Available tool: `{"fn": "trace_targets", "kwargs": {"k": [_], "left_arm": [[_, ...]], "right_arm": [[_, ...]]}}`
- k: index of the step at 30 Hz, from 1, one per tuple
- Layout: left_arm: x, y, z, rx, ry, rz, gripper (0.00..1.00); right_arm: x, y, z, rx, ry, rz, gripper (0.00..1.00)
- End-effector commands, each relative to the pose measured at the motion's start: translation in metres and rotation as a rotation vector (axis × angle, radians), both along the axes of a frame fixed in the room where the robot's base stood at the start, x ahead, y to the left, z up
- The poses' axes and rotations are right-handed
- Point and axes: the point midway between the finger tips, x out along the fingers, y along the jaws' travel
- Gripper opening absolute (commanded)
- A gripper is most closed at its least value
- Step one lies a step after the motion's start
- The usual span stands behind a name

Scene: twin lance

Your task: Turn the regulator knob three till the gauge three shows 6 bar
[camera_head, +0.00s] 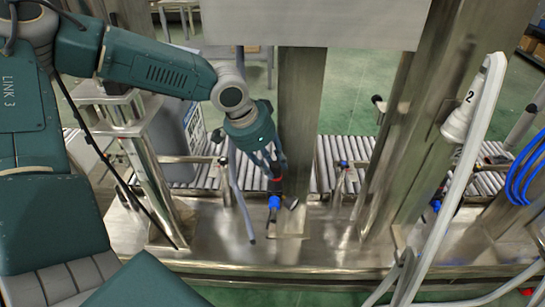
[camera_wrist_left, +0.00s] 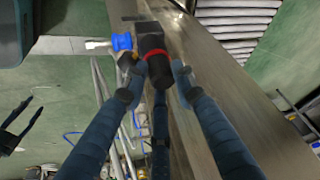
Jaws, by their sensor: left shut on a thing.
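My left gripper (camera_head: 276,176) reaches down in front of the steel post. In the left wrist view, its blue fingers (camera_wrist_left: 157,80) are shut on the black regulator knob (camera_wrist_left: 159,70), which has a red ring above it. The red ring and a blue fitting (camera_head: 274,202) show just below the gripper in the head view. A small round dark part (camera_head: 291,203) beside the fitting may be the gauge; no dial face or number can be read. My right gripper (camera_wrist_left: 33,108) appears at the left of the wrist view, fingers apart and empty.
A roller conveyor (camera_head: 325,160) runs behind the steel frame. A steel post (camera_head: 302,110) stands just behind the gripper. A grey rod (camera_head: 239,190) hangs left of it. A white lance marked 2 (camera_head: 462,115) and blue hoses (camera_head: 522,180) are at the right.

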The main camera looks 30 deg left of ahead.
Motion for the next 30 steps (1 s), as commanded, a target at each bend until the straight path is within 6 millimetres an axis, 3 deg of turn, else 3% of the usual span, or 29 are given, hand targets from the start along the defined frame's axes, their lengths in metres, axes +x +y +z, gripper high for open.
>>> {"fn": "trace_targets", "kwargs": {"k": [8, 9, 11, 22, 30], "left_arm": [[0.008, 0.001, 0.006, 0.0, -0.025, -0.003, 0.01], [0.008, 0.001, 0.006, 0.0, -0.026, -0.003, 0.31], [0.008, 0.001, 0.006, 0.0, -0.025, -0.002, 0.43], [0.003, 0.001, 0.008, -0.001, -0.014, -0.002, 0.44], [-0.012, 0.007, 0.052, -0.004, -0.021, -0.002, 0.44]], "right_arm": [[0.0, 0.0, -0.001, 0.0, 0.001, 0.0, 0.44], [0.0, 0.0, -0.001, 0.0, 0.001, 0.0, 0.44], [0.0, 0.0, -0.001, 0.0, 0.001, 0.0, 0.44], [0.0, 0.0, -0.001, -0.001, 0.002, 0.001, 0.44], [-0.001, 0.0, -0.001, -0.001, 0.002, 0.001, 0.44]]}}
